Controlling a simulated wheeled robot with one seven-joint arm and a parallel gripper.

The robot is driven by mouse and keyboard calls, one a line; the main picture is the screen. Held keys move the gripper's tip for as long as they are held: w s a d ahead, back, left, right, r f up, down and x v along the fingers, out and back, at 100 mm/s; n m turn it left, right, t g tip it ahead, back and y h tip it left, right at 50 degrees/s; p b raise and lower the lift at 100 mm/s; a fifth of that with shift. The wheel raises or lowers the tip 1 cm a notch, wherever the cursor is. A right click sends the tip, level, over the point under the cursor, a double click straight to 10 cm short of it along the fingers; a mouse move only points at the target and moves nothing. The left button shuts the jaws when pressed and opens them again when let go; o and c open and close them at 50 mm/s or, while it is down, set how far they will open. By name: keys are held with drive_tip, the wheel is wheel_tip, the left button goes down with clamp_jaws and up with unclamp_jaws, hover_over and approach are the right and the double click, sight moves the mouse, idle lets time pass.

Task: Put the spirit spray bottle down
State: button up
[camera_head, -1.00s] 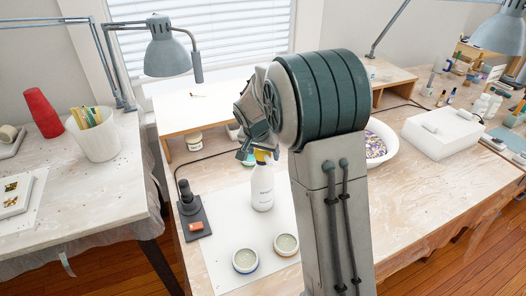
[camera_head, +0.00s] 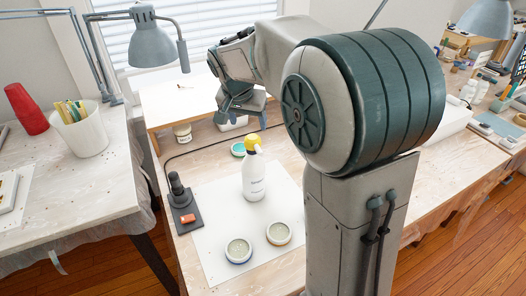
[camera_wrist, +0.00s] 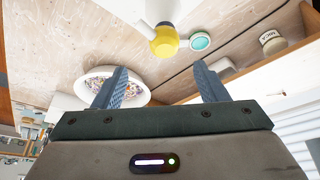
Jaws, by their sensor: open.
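The spirit spray bottle (camera_head: 254,178) is white with a yellow head. It stands upright on the white mat (camera_head: 212,255) on the table. In the wrist view its yellow head (camera_wrist: 165,41) shows beyond my fingers, apart from them. My gripper (camera_head: 240,112) is behind and above the bottle in the head view. In the wrist view my gripper (camera_wrist: 160,88) has its two blue fingers spread wide with nothing between them.
Two round tins (camera_head: 238,250) stand in front of the bottle. A black stand (camera_head: 181,205) with an orange piece is at its left. A teal-lidded jar (camera_head: 238,149) is behind it. A raised wooden shelf (camera_head: 165,100) and a lamp (camera_head: 156,45) are further back.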

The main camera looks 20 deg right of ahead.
drive_tip(key=s+d+f+n+y, duration=0.1)
drive_tip(key=s+f+n, duration=0.1)
drive_tip(key=s, duration=1.1)
drive_tip(key=s+d+f+n+y, duration=0.1)
drive_tip(key=s+n, duration=0.3)
drive_tip(key=s, duration=0.9)
drive_tip(key=shift+s+f+g, duration=0.15)
drive_tip(key=shift+f+g, duration=0.15)
drive_tip(key=shift+f, duration=0.35)
drive_tip(key=shift+d, duration=0.1)
drive_tip(key=shift+c, duration=0.3)
